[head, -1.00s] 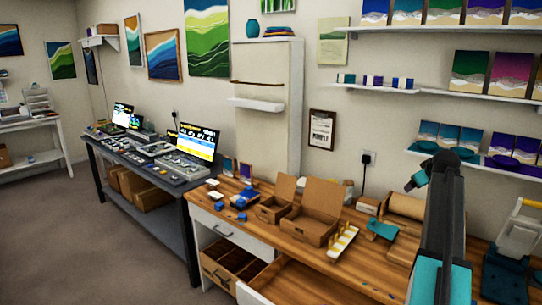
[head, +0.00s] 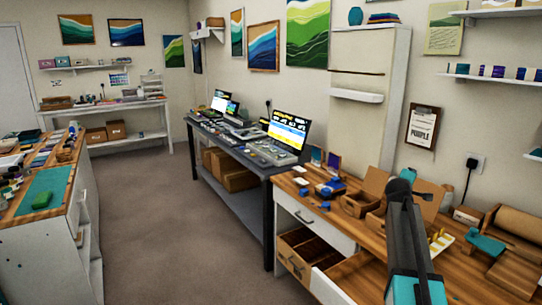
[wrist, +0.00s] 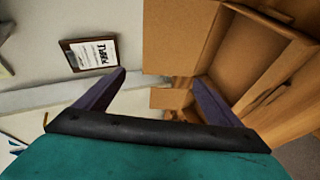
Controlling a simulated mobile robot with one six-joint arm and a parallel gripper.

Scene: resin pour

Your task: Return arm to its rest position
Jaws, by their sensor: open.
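My gripper (wrist: 159,76) shows in the wrist view with its two dark purple fingers spread apart and nothing between them. Open cardboard boxes lie beyond the fingers, on the right of that view. In the head view my arm rises from the lower right, in front of the wooden bench (head: 366,263); the jaws cannot be made out there.
Open cardboard boxes (head: 374,185) and a brown paper roll (head: 518,228) are on the bench. A clipboard (head: 423,127) hangs on the wall. A cabinet (head: 50,255) stands at left. The floor (head: 170,230) between is clear.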

